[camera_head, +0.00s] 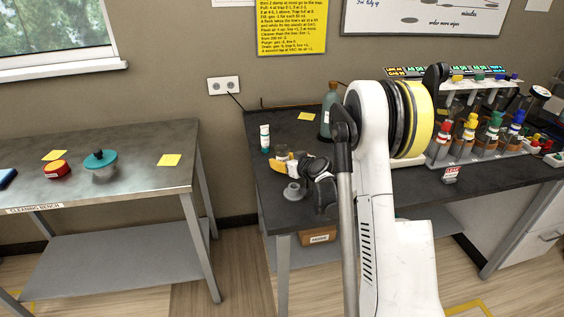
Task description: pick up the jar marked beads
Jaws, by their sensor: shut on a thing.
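My gripper (303,170) is at the front left of the dark bench, its fingers toward the left. It is shut on a small pale, jar-like thing (291,165), mostly hidden by the fingers. An orange-yellow patch shows beside the fingers; I cannot tell whether it belongs to the held thing. No label reading "beads" is legible. A small white-topped bottle with a teal base (265,138) stands behind and to the left, apart from the gripper. A grey round piece with a wide base (293,190) sits just below the gripper in the picture.
A green bottle (328,115) stands behind my arm. A rack with several colored-cap bottles (470,145) is at the right of the dark bench (262,165). The steel cleaning bench (130,150) at left holds a teal-lidded pot (101,165) and a red button (57,169).

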